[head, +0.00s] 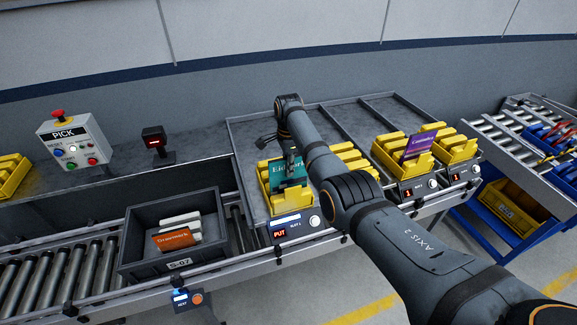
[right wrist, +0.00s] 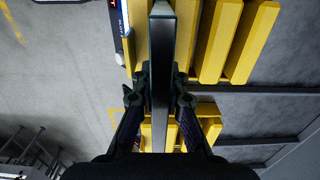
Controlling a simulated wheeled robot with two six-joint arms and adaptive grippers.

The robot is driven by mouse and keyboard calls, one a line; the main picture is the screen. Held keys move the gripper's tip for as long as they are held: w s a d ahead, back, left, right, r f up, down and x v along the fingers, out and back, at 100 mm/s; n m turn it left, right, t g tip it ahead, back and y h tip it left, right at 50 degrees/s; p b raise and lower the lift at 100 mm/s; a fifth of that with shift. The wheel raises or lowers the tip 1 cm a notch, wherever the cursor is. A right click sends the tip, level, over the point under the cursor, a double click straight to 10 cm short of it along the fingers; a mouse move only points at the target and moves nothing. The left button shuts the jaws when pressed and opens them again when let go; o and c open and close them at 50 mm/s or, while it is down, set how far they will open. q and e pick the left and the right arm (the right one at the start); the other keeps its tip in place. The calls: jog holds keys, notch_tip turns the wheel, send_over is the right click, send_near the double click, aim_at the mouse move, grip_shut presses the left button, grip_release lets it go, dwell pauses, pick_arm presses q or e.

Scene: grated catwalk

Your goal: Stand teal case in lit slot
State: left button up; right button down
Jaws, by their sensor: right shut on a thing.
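The teal case (head: 284,174) stands upright, its lettered face partly showing, at the yellow slotted rack (head: 275,206) whose front display (head: 280,233) is lit and reads PUT. My right gripper (head: 291,158) is shut on the case from above. In the right wrist view the case (right wrist: 161,60) is seen edge-on between the fingers of my right gripper (right wrist: 160,88), with yellow ribs on both sides. Whether its bottom touches the rack floor is hidden. My left gripper is not in view.
A grey tote (head: 143,254) with an orange case (head: 173,240) and pale cases sits on the roller conveyor at left. Another yellow rack (head: 392,158) to the right holds a purple case (head: 418,146). A PICK control box (head: 72,138) stands at the back left.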

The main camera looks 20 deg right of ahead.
jog(key=shift+f+b, duration=0.5)
jog(key=shift+f, duration=0.55)
jog(key=c, duration=1.3)
grip_release()
jog(key=o, duration=0.4)
